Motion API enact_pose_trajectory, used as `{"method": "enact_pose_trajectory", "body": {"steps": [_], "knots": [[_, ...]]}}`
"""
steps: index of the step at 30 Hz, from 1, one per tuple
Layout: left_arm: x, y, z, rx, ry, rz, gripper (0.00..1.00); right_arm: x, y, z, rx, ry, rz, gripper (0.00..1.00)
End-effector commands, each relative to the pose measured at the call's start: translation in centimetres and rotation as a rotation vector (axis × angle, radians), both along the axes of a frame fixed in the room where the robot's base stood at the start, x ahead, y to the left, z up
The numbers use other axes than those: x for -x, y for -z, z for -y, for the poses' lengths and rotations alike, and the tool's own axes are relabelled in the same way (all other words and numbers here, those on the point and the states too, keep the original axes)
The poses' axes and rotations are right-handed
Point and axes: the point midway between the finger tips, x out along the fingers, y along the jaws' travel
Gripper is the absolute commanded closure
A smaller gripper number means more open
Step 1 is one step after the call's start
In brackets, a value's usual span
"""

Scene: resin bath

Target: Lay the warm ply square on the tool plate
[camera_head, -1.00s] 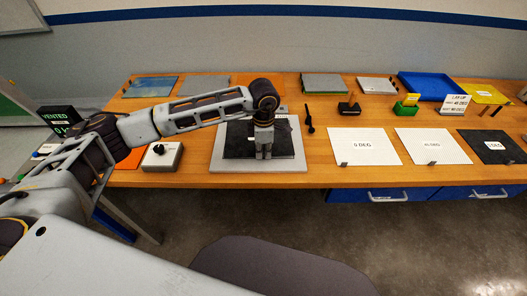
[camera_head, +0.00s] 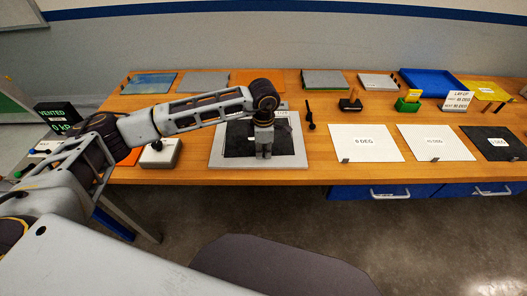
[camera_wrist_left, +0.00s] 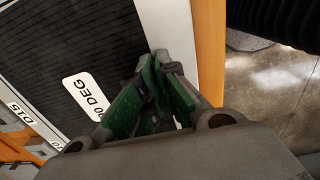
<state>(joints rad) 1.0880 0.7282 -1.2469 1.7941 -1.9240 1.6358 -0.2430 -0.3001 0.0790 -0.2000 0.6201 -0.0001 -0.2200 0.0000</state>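A black ply square (camera_head: 238,140) with a white label lies on the grey tool plate (camera_head: 216,158). In the left wrist view, the ply (camera_wrist_left: 65,40) shows fine ribbing and a label ending in "0 DEG", and the plate's pale margin (camera_wrist_left: 170,25) runs beside its edge. My left gripper (camera_head: 263,155) points down at the ply's near edge. In the left wrist view its green-padded fingers (camera_wrist_left: 156,65) come together at the tips, by the ply's edge. No ply shows between them, though the contact is partly hidden. My right gripper is out of view.
A knobbed box (camera_head: 160,154) stands left of the plate. White "DEG" sheets (camera_head: 366,150) and another black square (camera_head: 480,138) lie to the right. Flat plates (camera_head: 325,81), a blue tray (camera_head: 430,84) and a roller (camera_head: 349,104) are behind. The table's front edge is close to the plate.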

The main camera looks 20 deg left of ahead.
Motion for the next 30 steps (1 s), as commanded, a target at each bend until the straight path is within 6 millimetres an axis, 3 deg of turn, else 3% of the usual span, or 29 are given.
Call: {"method": "enact_pose_trajectory", "body": {"steps": [7,9,14,30], "knots": [[0.01,-0.01,0.0,0.0,0.0,0.0,1.0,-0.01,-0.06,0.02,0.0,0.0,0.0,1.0],[0.01,-0.02,0.0,0.0,0.0,0.0,0.88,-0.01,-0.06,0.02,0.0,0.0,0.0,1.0],[0.01,-0.02,0.0,0.0,0.0,0.0,0.7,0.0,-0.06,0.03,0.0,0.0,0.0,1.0],[0.0,-0.66,-0.01,0.0,0.0,0.0,0.7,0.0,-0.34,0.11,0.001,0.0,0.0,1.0]]}}
